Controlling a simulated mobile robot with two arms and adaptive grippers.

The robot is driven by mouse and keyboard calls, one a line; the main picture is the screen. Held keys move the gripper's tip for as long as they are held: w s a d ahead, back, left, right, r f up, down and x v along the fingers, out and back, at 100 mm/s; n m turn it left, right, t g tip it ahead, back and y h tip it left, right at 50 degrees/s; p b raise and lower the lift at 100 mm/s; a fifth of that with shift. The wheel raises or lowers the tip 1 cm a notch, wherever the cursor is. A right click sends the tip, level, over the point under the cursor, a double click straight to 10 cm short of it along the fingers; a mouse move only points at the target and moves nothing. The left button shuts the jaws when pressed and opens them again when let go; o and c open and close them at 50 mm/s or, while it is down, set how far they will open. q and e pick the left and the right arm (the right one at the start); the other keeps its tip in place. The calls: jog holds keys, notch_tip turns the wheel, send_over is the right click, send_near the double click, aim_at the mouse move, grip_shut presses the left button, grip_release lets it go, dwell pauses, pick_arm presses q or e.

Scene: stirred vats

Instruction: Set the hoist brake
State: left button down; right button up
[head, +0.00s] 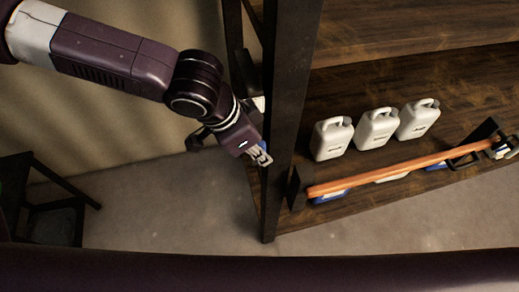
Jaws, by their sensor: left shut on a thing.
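My left gripper (262,156) reaches in from the upper left and points down to the right, at the left side of a dark upright post (285,110). Its grey fingers are shut on a small part beside the post, mostly hidden by the fingers, so I cannot tell its shape. A dark piece (196,140) sticks out to the left behind the gripper; it may belong to the hoist brake, but I cannot tell. No clearly recognisable brake lever shows. My right gripper is not in view.
The post carries a wooden shelf rack (350,95). Several white jugs (376,129) stand on a shelf, behind an orange bar (400,174) along its front. Blue-and-white things are partly hidden under the bar. A dark stool-like frame (45,205) stands at the left. Floor between is clear.

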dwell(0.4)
pick_arm(q)
jog(key=c, duration=1.8)
grip_release()
jog(key=shift+c, duration=0.2)
jog(key=v, duration=1.2)
jog(key=shift+d+f, duration=0.1)
